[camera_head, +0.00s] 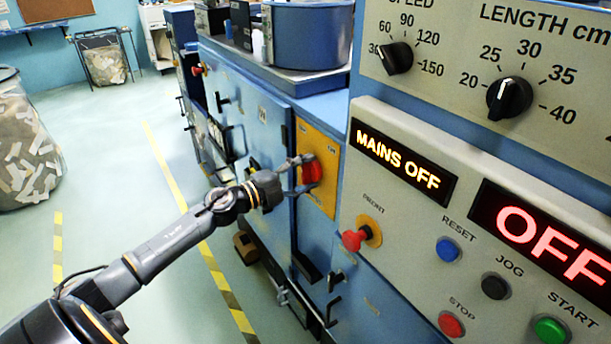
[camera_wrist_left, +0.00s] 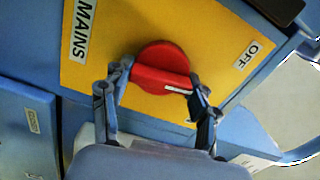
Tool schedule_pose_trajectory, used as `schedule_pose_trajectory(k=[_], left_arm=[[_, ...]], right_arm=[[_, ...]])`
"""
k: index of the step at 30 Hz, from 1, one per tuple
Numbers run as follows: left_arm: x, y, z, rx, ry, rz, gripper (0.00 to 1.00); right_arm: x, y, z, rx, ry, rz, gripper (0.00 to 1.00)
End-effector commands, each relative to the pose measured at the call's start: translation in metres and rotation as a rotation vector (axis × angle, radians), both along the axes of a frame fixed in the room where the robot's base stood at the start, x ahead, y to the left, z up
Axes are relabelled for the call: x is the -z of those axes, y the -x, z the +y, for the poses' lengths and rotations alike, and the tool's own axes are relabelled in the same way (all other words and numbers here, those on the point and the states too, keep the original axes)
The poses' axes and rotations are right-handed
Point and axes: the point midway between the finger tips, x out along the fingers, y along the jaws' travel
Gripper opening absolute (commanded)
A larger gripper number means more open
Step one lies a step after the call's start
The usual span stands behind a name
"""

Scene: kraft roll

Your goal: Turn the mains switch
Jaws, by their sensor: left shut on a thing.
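The mains switch is a red rotary knob (camera_head: 311,172) on a yellow plate (camera_head: 318,203) on the side of the blue machine. In the left wrist view the red knob (camera_wrist_left: 160,68) has a white pointer mark, and the yellow plate (camera_wrist_left: 110,60) carries the words MAINS and OFF. My left gripper (camera_head: 300,172) reaches in from the left and is shut on the knob, with one finger at each side of it in the left wrist view (camera_wrist_left: 158,88). A lit display (camera_head: 403,164) reads MAINS OFF. My right gripper is not in view.
The grey control panel (camera_head: 385,225) stands close at the right, with a red mushroom button (camera_head: 355,240), several other buttons and a display reading OFF (camera_head: 543,240). Open floor (camera_head: 130,190) with yellow-black tape lies left of the machine. A bin of scraps (camera_head: 25,150) stands far left.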

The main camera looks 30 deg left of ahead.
Motion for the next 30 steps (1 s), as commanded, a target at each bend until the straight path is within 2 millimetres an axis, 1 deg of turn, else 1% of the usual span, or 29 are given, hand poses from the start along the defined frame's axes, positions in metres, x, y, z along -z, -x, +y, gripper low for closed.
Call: schedule_pose_trajectory(k=[1, 18, 24, 30], left_arm=[[0.003, 0.000, -0.001, 0.002, -0.044, -0.017, 0.28], [0.007, 0.000, -0.001, 0.002, -0.542, -0.223, 0.28], [0.007, 0.000, 0.000, 0.003, -0.686, -0.282, 0.28], [0.007, 0.000, 0.000, 0.004, -0.793, -0.327, 0.28]], right_arm=[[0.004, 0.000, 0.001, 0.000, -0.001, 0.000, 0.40], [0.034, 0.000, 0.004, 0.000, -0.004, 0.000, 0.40], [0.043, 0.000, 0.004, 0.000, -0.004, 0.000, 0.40], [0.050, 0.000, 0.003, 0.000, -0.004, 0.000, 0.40]])
